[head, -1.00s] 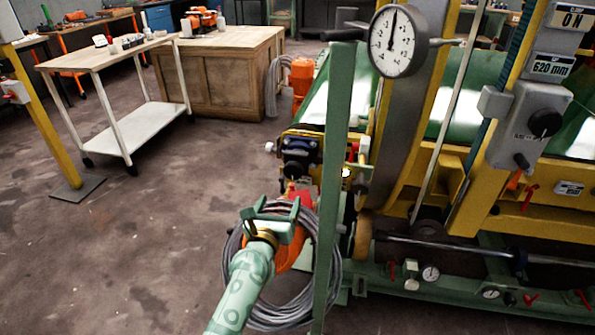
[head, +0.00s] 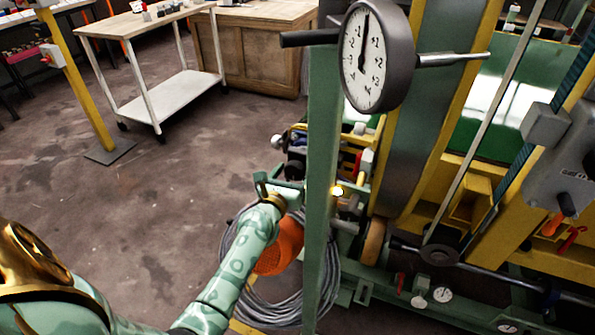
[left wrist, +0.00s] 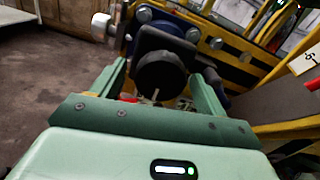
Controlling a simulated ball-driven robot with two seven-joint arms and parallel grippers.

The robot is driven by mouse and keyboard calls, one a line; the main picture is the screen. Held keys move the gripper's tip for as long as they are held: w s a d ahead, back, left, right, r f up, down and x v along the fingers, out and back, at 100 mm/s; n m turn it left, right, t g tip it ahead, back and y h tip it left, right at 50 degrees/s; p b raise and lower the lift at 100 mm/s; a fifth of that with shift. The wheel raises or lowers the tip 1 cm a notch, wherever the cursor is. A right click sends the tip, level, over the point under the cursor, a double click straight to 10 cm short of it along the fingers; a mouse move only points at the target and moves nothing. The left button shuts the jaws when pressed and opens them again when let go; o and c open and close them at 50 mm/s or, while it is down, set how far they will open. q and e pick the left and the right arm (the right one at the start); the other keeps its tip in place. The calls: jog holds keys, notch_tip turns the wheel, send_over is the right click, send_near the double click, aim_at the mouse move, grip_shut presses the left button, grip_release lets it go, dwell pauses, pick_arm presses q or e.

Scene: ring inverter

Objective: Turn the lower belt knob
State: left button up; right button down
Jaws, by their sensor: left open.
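A round black knob (left wrist: 161,74) faces me in the left wrist view, on a dark mount at the end of the machine. In the head view this dark knob area (head: 294,168) is partly hidden by the gripper and a green post. My left gripper (head: 283,184) is open just in front of it. In the left wrist view the two green fingers (left wrist: 163,82) stand on either side of the knob, with gaps between; I cannot tell how deep it sits between them. My right gripper is not in view.
A green upright post (head: 322,170) stands close right of my left gripper, with a dial gauge (head: 372,55) at its top. A grey hose coil (head: 236,295) and an orange object (head: 280,248) lie below. A white-legged cart (head: 165,90) stands back left; open floor lies between.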

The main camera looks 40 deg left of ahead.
pick_arm(q)
jog(key=c, duration=1)
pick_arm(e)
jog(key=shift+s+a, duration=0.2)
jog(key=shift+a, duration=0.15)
pick_arm(q)
jog(key=shift+m, duration=0.4)
